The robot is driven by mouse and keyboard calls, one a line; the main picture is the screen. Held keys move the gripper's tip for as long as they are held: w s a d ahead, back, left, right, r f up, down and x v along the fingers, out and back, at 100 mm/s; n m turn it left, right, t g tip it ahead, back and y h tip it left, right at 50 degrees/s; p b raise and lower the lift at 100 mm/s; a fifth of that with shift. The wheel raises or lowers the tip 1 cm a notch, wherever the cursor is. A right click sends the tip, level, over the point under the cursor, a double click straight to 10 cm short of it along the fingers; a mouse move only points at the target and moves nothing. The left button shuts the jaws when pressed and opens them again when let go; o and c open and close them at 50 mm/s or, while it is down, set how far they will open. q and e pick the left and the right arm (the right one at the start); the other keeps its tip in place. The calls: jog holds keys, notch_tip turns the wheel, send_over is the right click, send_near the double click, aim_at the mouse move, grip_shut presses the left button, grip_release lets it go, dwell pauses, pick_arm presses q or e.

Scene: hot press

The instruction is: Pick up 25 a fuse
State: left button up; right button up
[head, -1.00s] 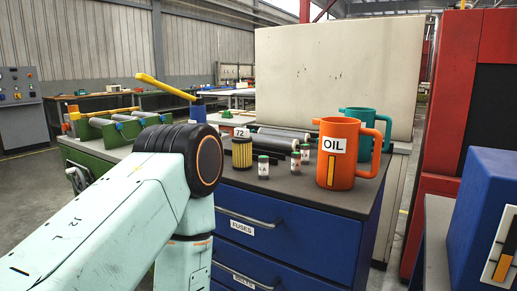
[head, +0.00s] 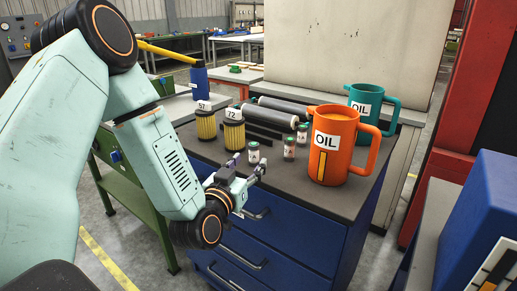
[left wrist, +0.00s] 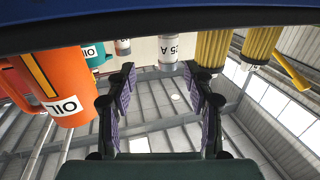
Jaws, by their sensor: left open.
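Three small glass fuses with green caps stand upright on the dark counter top. The nearest fuse (head: 254,152) is just beyond my left gripper (head: 248,167). In the left wrist view, which is upside down, a fuse (left wrist: 168,46) reads "25 A" and appears ahead, between the two open fingers. The gripper is open and empty at the counter's front edge, and no contact with the fuse shows. The second fuse (head: 289,147) and third fuse (head: 302,134) stand to the right; their labels are too small to read. My right gripper is in no view.
Yellow filters marked 57 (head: 206,124) and 72 (head: 234,133) stand left of the fuses. Dark rollers (head: 280,114) lie behind. An orange OIL mug (head: 328,167) and a teal OIL mug (head: 378,98) stand right. Blue drawers (head: 290,235) are below the counter.

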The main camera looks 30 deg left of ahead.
aim_at(252, 152)
pick_arm(q)
jog(key=w, duration=0.2)
jog(key=w+a+b, duration=0.1)
jog(key=w, duration=0.1)
jog(key=w+a, duration=0.1)
jog(key=w, duration=0.2)
jog(key=shift+a+r+b, duration=0.15)
jog(key=shift+a+b, duration=0.1)
jog(key=shift+b, duration=0.05)
jog(key=shift+d, duration=0.1)
jog(key=shift+c, duration=0.7)
grip_shut()
